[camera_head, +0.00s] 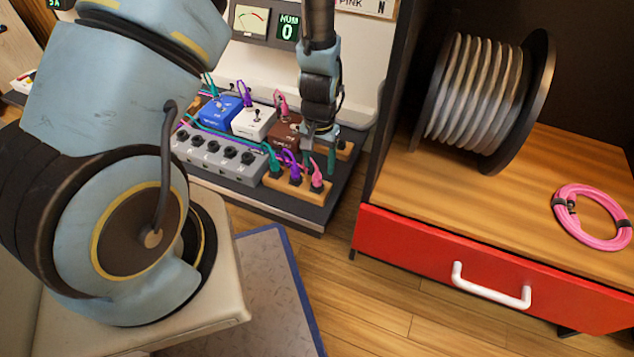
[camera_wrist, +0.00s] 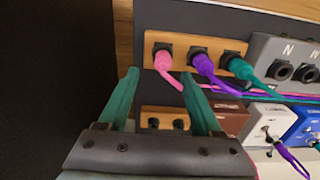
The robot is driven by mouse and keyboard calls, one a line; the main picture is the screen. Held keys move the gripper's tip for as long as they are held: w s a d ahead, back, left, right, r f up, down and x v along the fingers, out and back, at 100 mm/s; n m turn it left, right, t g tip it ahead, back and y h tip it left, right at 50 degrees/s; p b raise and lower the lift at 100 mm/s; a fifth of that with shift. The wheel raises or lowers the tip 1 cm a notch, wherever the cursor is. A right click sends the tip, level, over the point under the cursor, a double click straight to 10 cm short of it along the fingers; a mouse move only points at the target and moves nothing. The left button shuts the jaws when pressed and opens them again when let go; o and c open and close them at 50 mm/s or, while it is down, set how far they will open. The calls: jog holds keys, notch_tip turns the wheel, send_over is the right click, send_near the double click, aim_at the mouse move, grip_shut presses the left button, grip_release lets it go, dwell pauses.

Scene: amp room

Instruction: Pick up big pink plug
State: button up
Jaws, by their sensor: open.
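A pink plug (camera_head: 317,180) sits in the wooden socket block (camera_head: 296,197) at the front of the pedalboard, right of a purple plug and a teal plug. In the wrist view the same pink plug (camera_wrist: 163,61) is at the left end of the block (camera_wrist: 148,45), its cable trailing right. A second pink plug (camera_head: 281,102) stands by the brown pedal (camera_head: 287,130). I cannot tell their sizes apart for certain. My gripper (camera_head: 321,155) is above the board's right side. In the wrist view my gripper (camera_wrist: 159,73) has teal fingers apart, nothing held, with the pink plug just beyond the tips.
A grey box with several jacks (camera_head: 215,155) and blue and white pedals (camera_head: 254,121) crowd the board. Right of it stands a cabinet with a red drawer (camera_head: 430,259), a cable spool (camera_head: 475,95) and a pink cable coil (camera_head: 592,217).

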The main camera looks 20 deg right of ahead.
aim_at(317, 173)
jog(key=f, duration=0.1)
jog(key=f+b, duration=0.1)
jog(key=f, duration=0.1)
jog(key=f+b, duration=0.1)
jog(key=f, duration=0.1)
jog(key=shift+a, duration=0.3)
jog(key=shift+r, duration=0.1)
grip_shut()
